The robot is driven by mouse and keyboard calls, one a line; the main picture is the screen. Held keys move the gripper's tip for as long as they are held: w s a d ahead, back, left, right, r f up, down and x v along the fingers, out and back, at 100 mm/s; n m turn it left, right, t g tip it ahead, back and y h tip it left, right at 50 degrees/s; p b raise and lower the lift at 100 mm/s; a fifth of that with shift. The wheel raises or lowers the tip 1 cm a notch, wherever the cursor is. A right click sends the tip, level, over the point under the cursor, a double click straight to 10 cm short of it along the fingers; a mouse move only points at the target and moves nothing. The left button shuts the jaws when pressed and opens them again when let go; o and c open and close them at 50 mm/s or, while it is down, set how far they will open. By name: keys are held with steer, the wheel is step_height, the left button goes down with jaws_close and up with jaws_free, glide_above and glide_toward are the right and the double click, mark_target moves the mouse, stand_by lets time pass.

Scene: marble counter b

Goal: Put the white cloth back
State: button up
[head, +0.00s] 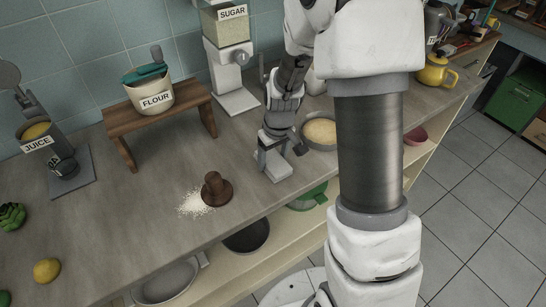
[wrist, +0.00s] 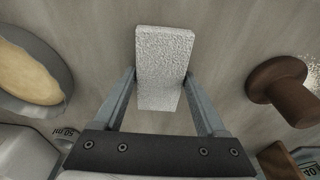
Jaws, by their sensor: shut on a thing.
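The white cloth (wrist: 163,55) is a pale, rough-textured block between the two fingers of my gripper (wrist: 160,76) in the wrist view. In the head view the cloth (head: 278,166) shows at the end of my gripper (head: 272,148), low over the counter near its front edge. My gripper is shut on it. I cannot tell whether the cloth touches the counter. Part of it is hidden by the fingers in the head view.
A brown wooden piece (head: 216,188) stands beside spilled white grains (head: 194,204), left of my gripper. A pan with yellowish content (head: 320,131) is close on the right. The sugar dispenser (head: 230,55) and a wooden stand (head: 118,121) bearing the flour pot (head: 151,97) are behind.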

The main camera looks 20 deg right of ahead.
mark_target(277, 164)
steer(key=shift+f, duration=0.25)
steer(key=o, duration=1.2)
steer(key=shift+r, duration=0.1)
steer(key=shift+o, duration=0.2)
steer(key=shift+r, duration=0.1)
step_height(277, 164, up, 12)
steer(key=s+p, duration=0.2)
steer(key=s+r+m+t, duration=0.3)
steer(key=s+r, duration=1.1)
steer(key=s, duration=0.4)
steer(key=shift+m+t+h+b, duration=0.3)
steer(key=shift+t, duration=0.1)
steer(key=shift+s, duration=0.1)
